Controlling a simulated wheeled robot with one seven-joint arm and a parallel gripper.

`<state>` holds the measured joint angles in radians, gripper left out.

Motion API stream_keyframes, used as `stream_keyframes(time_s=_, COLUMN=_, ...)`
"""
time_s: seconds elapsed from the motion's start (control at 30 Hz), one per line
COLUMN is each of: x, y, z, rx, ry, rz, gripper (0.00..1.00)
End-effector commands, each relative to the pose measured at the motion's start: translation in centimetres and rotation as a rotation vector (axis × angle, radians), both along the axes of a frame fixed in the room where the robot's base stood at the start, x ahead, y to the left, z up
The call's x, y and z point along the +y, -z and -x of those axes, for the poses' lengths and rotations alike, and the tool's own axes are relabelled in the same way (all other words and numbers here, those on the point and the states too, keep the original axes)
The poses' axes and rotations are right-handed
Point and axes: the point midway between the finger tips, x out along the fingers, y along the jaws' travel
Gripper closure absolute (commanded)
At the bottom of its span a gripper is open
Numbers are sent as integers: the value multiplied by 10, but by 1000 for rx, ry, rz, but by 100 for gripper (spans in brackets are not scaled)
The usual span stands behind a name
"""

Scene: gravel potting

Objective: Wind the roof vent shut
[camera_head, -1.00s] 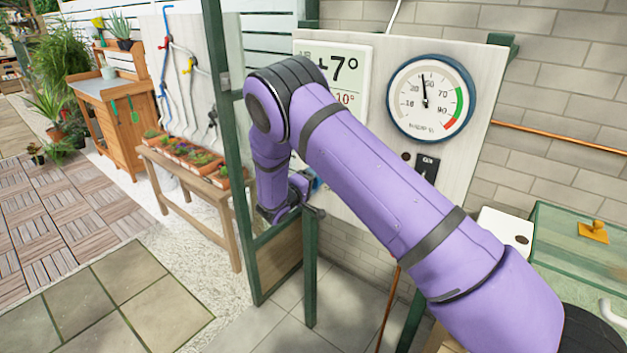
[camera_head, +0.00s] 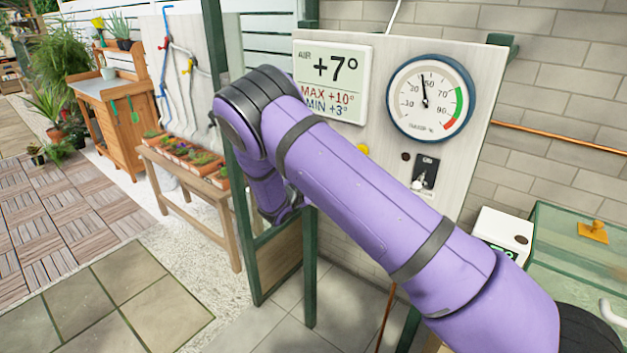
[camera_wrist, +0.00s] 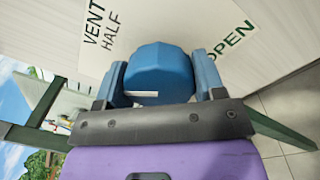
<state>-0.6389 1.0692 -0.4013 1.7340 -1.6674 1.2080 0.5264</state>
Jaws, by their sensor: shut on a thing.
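In the wrist view, my gripper (camera_wrist: 163,80) is shut on a blue knob (camera_wrist: 160,72), with one finger on each side of it. The knob has a short white mark on its near side. It sits in front of a pale panel (camera_wrist: 175,25) printed with "VENT", "HALF" and "OPEN". "HALF" is to the upper left of the knob and "OPEN" to the upper right. In the head view my purple arm hides the knob and my gripper. The roof vent itself is not seen in either view.
In the head view, the board (camera_head: 378,95) carries an air display (camera_head: 330,80) reading +7°, a round gauge (camera_head: 430,98) and a small black switch (camera_head: 425,172). A green post (camera_head: 222,100) stands close left of my arm. A glass-topped case (camera_head: 575,250) is at right.

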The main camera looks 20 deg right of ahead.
Motion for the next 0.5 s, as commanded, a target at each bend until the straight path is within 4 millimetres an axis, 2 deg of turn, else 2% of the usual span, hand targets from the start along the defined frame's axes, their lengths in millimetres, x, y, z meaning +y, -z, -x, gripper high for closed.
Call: stream_keyframes(time_s=0.5, x=2, y=0, z=0, rx=398, ry=-4, rz=287, gripper=61)
